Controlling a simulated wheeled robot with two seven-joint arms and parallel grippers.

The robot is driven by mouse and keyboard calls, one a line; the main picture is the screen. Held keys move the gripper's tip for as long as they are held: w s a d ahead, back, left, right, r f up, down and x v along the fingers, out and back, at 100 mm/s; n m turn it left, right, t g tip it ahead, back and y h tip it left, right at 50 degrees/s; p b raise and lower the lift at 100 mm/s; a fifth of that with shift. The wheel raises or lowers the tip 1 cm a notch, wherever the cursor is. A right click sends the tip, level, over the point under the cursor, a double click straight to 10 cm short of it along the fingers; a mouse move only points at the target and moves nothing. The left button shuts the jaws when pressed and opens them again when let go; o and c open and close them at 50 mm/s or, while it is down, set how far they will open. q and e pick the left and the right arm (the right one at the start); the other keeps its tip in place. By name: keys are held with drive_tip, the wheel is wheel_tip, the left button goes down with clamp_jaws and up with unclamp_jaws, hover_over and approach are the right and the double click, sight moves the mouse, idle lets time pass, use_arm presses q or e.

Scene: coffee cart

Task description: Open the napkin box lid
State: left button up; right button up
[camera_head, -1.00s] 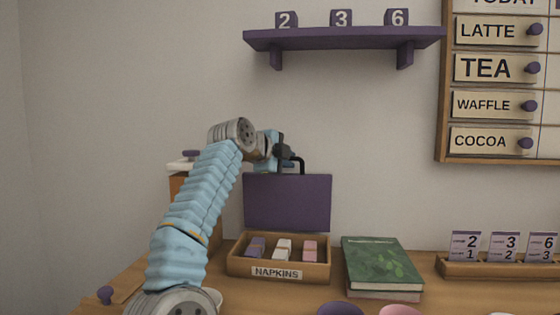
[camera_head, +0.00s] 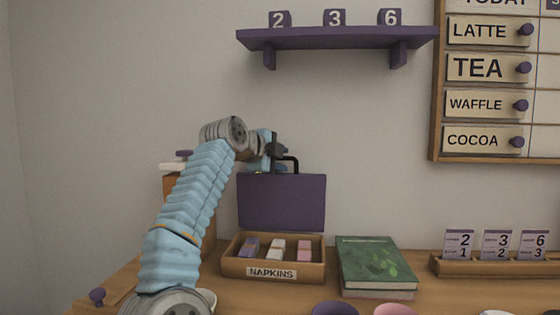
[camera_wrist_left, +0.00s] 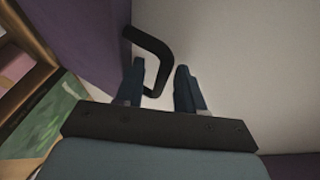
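The napkin box (camera_head: 240,267) is a wooden tray labelled NAPKINS, with its purple lid (camera_head: 281,203) standing upright at the back, open. Several folded napkins in purple, white and pink (camera_head: 276,249) show inside. A black handle (camera_head: 292,163) rises at the lid's top edge. My left gripper (camera_head: 279,152) is at that handle, above the lid. In the left wrist view, the two fingers (camera_wrist_left: 163,78) are apart, with part of the black handle (camera_wrist_left: 152,48) in the gap between them. The lid (camera_wrist_left: 88,40) shows at the upper left there. My right gripper is not in view.
A green book (camera_head: 375,262) lies right of the box. A card rack (camera_head: 490,268) stands farther right. Purple (camera_head: 335,308) and pink (camera_head: 395,309) round items sit at the front. A purple shelf (camera_head: 335,39) hangs on the wall above; the wall between is clear.

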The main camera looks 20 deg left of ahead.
use_arm(q)
drive_tip(key=b+v, duration=0.3)
drive_tip(key=v, duration=1)
drive_tip(key=shift+s, duration=0.15)
